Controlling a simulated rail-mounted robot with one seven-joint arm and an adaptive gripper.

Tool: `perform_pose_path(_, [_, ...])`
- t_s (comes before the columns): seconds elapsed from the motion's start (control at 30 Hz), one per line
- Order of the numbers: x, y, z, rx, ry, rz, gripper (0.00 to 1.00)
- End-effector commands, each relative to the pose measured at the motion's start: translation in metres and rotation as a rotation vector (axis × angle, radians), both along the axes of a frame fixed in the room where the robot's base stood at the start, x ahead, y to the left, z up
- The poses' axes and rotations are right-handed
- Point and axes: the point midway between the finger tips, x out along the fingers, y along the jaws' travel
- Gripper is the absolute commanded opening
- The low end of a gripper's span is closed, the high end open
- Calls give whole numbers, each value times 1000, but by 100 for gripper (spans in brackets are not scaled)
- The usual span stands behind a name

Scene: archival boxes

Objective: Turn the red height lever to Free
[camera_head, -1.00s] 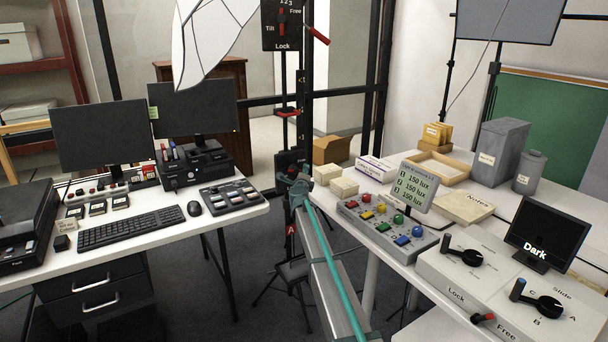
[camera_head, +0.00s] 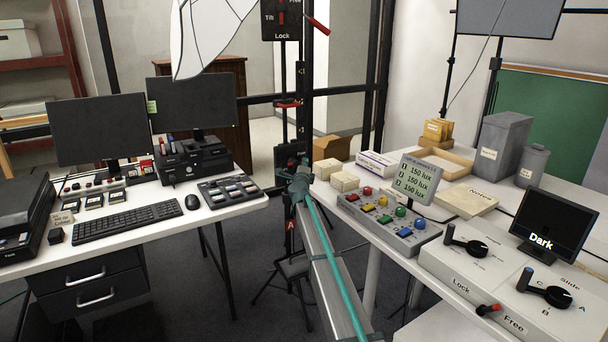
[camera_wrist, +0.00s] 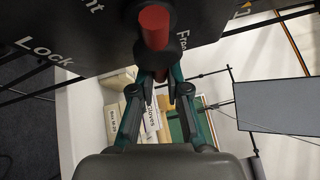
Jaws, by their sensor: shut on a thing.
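The red height lever (camera_wrist: 155,27) shows in the wrist view as a red cylinder on a dark round part, in front of a dark panel (camera_wrist: 105,30). The panel's words "Lock" and "Free" show at left and right, with the ending of another word between them. My gripper (camera_wrist: 160,76) has its teal and dark fingers shut on the lever just under the red part. The finger contact is partly hidden by the dark round part. In the head view my teal arm reaches the dark box (camera_head: 290,154) low on the black post, and the lever is hidden there.
Another panel (camera_head: 283,20) marked "Tilt" and "Lock", with a red lever (camera_head: 317,24), sits higher on the post. A left desk (camera_head: 150,235) holds monitors and a keyboard. A right table (camera_head: 345,210) holds boxes, a button console (camera_head: 385,222) and a dial console (camera_head: 490,290).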

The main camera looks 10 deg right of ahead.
Motion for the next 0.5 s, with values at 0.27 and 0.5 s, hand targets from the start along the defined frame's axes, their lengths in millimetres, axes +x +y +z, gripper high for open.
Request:
perform_pose_path(0.27, [0,-1,-2,-98,-42,0,0])
perform_pose_path(0.5, [0,-1,5,-134,-56,0,0])
